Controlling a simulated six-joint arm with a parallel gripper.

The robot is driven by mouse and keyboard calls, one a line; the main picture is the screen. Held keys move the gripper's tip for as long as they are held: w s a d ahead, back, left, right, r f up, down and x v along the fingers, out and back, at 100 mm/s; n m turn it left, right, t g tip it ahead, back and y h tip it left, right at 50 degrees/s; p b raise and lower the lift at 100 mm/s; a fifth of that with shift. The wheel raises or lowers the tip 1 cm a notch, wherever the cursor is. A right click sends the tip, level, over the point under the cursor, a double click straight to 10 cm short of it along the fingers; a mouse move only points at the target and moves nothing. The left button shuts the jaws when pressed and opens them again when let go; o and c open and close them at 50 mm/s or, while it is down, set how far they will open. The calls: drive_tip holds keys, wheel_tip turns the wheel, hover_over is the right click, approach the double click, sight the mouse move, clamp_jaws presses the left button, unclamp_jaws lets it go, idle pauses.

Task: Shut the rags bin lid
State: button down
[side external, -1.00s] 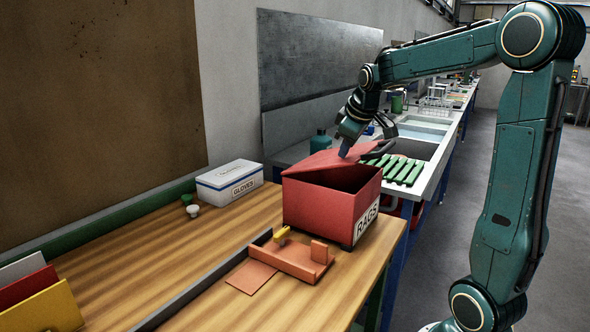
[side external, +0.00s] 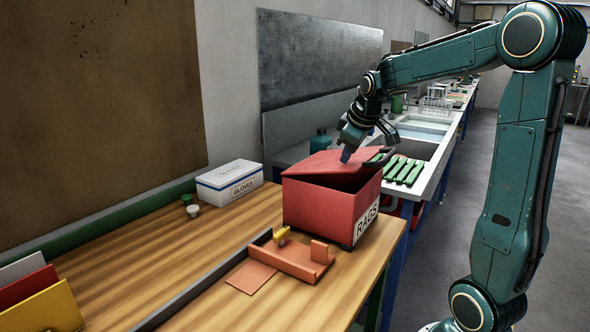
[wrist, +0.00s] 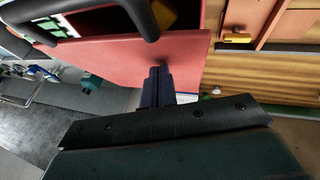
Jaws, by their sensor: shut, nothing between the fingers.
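The red rags bin (side external: 318,205) stands on the wooden bench, with a white RAGS label on its right-hand face. Its red lid (side external: 325,163) is partly open, tilted with a dark gap below its right edge. My gripper (side external: 346,156) is shut and empty, its fingertips at the lid's upper face; I cannot tell for certain whether they touch. In the wrist view the shut fingers (wrist: 158,85) point at the red lid (wrist: 110,60), and a dark curved handle crosses the top of the picture.
An orange tray (side external: 290,262) with a yellow piece sits in front of the bin. A white gloves box (side external: 230,183) stands at the left back. Green strips (side external: 402,171) lie behind the bin near a sink. The bench's left middle is clear.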

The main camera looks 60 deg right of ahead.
sight(351, 165)
drive_tip(key=shift+s+f, duration=0.25)
drive_tip(key=shift+f, duration=0.65)
drive_tip(key=shift+s+f, duration=0.15)
drive_tip(key=shift+f, duration=0.35)
drive_tip(key=shift+s+f, duration=0.1)
drive_tip(key=shift+f, duration=0.5)
idle(0.3)
drive_tip(key=shift+f, duration=0.3)
drive_tip(key=shift+r, duration=0.15)
drive_tip(key=shift+r, duration=3.4)
